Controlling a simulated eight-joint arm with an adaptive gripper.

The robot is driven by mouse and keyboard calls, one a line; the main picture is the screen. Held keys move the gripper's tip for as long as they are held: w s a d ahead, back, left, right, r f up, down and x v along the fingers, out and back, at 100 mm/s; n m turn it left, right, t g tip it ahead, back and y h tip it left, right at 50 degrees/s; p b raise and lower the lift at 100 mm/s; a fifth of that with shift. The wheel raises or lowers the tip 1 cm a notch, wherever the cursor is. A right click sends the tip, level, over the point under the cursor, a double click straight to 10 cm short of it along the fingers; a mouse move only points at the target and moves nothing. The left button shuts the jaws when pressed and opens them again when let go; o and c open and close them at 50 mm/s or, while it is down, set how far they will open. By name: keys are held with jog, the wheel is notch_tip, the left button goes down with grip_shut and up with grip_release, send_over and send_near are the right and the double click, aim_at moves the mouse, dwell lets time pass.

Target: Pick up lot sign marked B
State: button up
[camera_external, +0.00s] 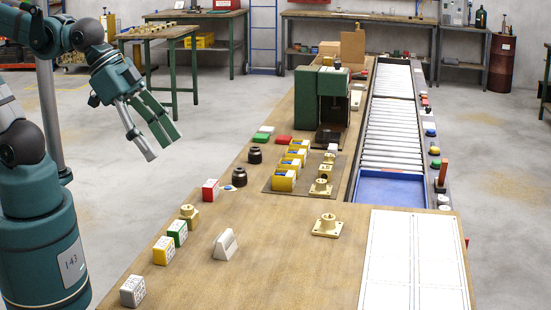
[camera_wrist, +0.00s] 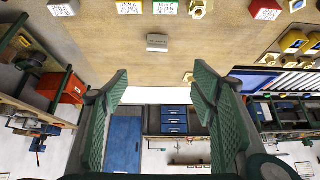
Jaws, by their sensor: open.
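A small white wedge-shaped stand (camera_external: 225,244) sits upright on the wooden bench, near its left front; it looks like a lot sign, but I cannot read a letter on it. In the wrist view the same pale stand (camera_wrist: 157,42) lies above and beyond my fingertips, on bare wood. My gripper (camera_external: 164,148) is open and empty, in the air left of the bench and well away from the stand. Its two green fingers (camera_wrist: 160,78) are spread wide in the wrist view.
Lettered blocks in red (camera_external: 211,190), green (camera_external: 177,232), yellow (camera_external: 163,250) and white (camera_external: 132,291) line the bench's left side. A brass flanged part (camera_external: 327,226) is right of the stand. A green machine (camera_external: 320,95) and roller conveyor (camera_external: 392,115) stand farther back. Wood around the stand is clear.

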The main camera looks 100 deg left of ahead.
jog(key=w+f+g+p, duration=0.1)
jog(key=w+f, duration=0.4)
jog(key=w, duration=0.2)
jog(key=g+p, duration=0.1)
send_near(224, 235)
jog(key=shift+w+a+f+m, duration=0.1)
jog(key=shift+w+f+m, duration=0.2)
jog(key=shift+f, duration=0.3)
jog(key=shift+w+a+f+m, duration=0.1)
jog(key=shift+w+f+m, duration=0.15)
jog(key=shift+f, duration=0.3)
jog(key=shift+w+d+f, duration=0.1)
jog(key=shift+x, duration=1.15)
jog(key=shift+f, duration=0.15)
jog(key=shift+b+x, duration=0.55)
jog(key=shift+x, duration=1.9)
